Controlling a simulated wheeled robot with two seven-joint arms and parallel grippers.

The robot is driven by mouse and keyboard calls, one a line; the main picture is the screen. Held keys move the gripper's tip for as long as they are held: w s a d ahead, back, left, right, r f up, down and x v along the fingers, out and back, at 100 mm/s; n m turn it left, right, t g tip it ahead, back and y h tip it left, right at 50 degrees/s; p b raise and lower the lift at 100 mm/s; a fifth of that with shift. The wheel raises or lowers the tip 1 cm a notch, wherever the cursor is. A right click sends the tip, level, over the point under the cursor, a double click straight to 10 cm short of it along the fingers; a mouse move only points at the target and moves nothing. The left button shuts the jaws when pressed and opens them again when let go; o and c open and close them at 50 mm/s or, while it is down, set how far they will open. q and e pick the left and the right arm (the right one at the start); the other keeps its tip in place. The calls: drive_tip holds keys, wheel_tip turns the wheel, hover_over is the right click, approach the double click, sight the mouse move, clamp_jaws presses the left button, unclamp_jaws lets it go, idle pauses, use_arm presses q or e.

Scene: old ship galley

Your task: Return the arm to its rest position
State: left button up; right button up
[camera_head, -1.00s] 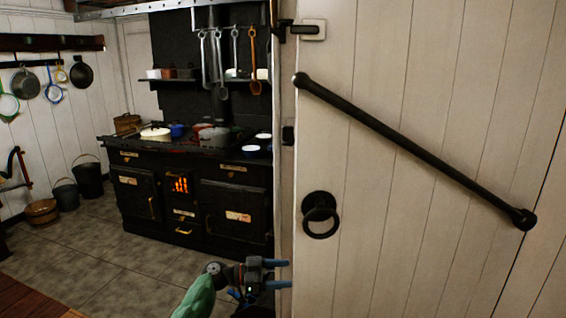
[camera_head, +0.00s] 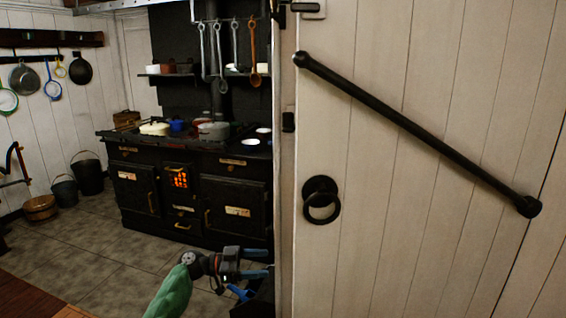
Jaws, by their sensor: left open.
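My left gripper (camera_head: 262,265) is at the bottom middle, with a green-sleeved arm behind it. Its two blue fingers are apart and point right, with nothing between them. It is in front of the stove side of the door's edge, below and left of the ring handle, not touching the handle. The white plank door (camera_head: 400,240) fills the right half. It carries a black ring handle (camera_head: 321,199) and a long slanted black bar (camera_head: 415,133). My right gripper is not in view.
A black stove (camera_head: 190,195) with a glowing firebox stands beyond the door's edge, with pots on top and utensils hanging above. Buckets (camera_head: 88,175) and a wooden tub (camera_head: 40,208) stand on the floor at left. The tiled floor (camera_head: 120,250) before the stove is clear.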

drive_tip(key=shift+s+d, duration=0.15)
use_arm(q)
drive_tip(key=s+a+f+n+t+y+p, duration=0.1)
drive_tip(key=s+a+f+n+t+y, duration=0.3)
drive_tip(key=s+n+y, duration=0.5)
drive_tip(key=s+a+f+n+t+y+p, duration=0.15)
drive_tip(key=s+a+f+n+y, duration=0.4)
drive_tip(key=s, duration=0.65)
drive_tip(key=s+d+f+g, duration=0.1)
drive_tip(key=s+f, duration=0.3)
drive_tip(key=s, duration=0.4)
drive_tip(key=s+f+g+y, duration=0.1)
drive_tip(key=s+f, duration=0.3)
drive_tip(key=s, duration=0.5)
drive_tip(key=s+d+f+g, duration=0.1)
drive_tip(key=s+f+g, duration=0.1)
drive_tip(key=s+f, duration=0.3)
drive_tip(key=s, duration=0.4)
drive_tip(key=shift+d+y+p, duration=0.35)
drive_tip(key=shift+p, duration=0.05)
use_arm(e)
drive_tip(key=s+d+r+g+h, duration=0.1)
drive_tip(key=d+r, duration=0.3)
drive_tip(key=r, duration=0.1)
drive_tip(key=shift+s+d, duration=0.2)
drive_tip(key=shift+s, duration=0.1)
